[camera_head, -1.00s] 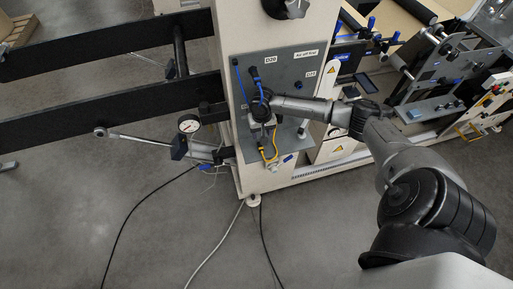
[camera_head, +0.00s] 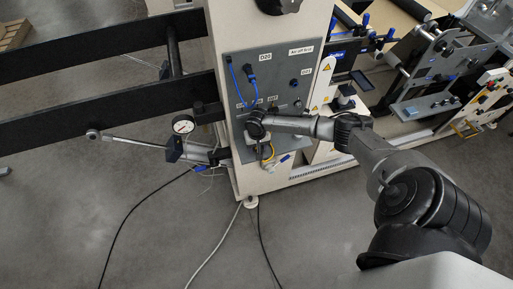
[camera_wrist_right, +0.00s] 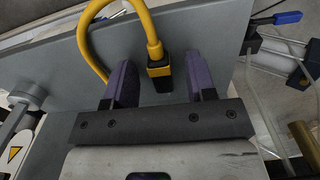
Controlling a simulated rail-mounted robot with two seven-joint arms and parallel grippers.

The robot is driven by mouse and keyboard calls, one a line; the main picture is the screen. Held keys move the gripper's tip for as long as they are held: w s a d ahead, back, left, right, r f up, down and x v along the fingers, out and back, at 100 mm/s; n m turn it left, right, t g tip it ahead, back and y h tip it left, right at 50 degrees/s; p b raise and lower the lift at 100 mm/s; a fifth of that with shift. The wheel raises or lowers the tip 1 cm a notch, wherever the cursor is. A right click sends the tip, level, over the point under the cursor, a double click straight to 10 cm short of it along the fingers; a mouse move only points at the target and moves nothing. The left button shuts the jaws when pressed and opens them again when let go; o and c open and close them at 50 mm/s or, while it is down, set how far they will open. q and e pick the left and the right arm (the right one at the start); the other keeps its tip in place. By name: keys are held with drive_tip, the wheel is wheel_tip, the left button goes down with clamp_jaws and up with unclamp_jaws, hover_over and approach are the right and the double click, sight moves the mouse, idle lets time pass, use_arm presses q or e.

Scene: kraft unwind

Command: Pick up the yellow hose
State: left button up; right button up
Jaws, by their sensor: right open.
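The yellow hose (camera_wrist_right: 151,25) loops down in the right wrist view and ends in a black and yellow connector (camera_wrist_right: 160,72). The connector lies between the two purple fingers of my right gripper (camera_wrist_right: 158,80). The fingers are apart, with a gap visible on both sides of the connector. In the head view a small part of the yellow hose (camera_head: 268,153) shows low on the grey panel. My right gripper (camera_head: 259,138) is in front of the panel there, and its fingertips are hard to make out. My left gripper is not in view.
The grey panel (camera_head: 284,77) carries blue hoses (camera_head: 233,82) and labels, on a pale machine column. A pressure gauge (camera_head: 183,125) and black bars (camera_head: 100,118) are to its left. Cables lie on the open floor below.

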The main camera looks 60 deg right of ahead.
drive_tip(key=c, duration=0.5)
clamp_jaws()
